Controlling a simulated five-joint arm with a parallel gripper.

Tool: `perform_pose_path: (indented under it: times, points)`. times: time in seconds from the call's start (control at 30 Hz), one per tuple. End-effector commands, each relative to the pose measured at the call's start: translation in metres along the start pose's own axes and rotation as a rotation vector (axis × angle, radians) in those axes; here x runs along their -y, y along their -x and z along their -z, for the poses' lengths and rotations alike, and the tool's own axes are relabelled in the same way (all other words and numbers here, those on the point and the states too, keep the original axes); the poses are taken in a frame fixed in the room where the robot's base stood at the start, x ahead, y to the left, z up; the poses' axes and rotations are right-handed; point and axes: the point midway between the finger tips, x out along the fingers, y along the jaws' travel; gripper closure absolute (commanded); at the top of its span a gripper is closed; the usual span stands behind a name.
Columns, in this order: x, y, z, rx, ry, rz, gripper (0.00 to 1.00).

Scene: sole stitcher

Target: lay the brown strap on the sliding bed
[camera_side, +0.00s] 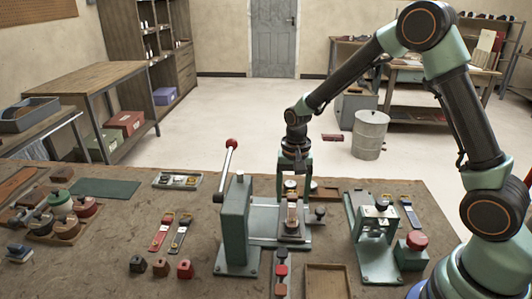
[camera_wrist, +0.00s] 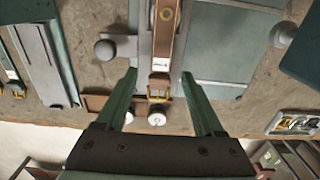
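The brown strap (camera_wrist: 166,40) lies lengthwise along the sliding bed (camera_wrist: 140,40) in the wrist view, with its brass buckle (camera_wrist: 158,88) at the near end and a small white tag. In the side view the strap (camera_side: 292,212) is on the bed of the green stitcher (camera_side: 235,225), below my gripper (camera_side: 292,194). In the wrist view my gripper (camera_wrist: 158,75) is open, with one green finger on each side of the strap's buckle end. I see gaps between the fingers and the strap. Whether the strap is seated flat cannot be told.
The stitcher's lever with a red knob (camera_side: 232,143) rises left of my gripper. A second green press (camera_side: 376,235) stands at right. A red strap (camera_side: 160,233) and a grey strap (camera_side: 181,234) lie at left. An empty wooden tray (camera_side: 327,281) is at the front.

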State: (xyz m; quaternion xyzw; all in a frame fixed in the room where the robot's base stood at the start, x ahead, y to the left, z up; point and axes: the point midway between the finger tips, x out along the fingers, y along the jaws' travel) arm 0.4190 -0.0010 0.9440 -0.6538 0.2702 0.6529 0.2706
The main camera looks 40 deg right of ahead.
Motion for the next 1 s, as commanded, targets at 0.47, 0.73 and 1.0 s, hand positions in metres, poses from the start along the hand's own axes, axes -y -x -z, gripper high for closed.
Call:
perform_pose_path:
  times: [0.47,0.73,1.0]
  points:
    - [0.001,0.019,0.001,-0.003,0.000,0.002,0.31]
    - [0.001,0.075,0.001,-0.004,0.000,0.004,0.31]
    - [0.000,0.115,0.000,-0.001,0.000,0.001,0.31]
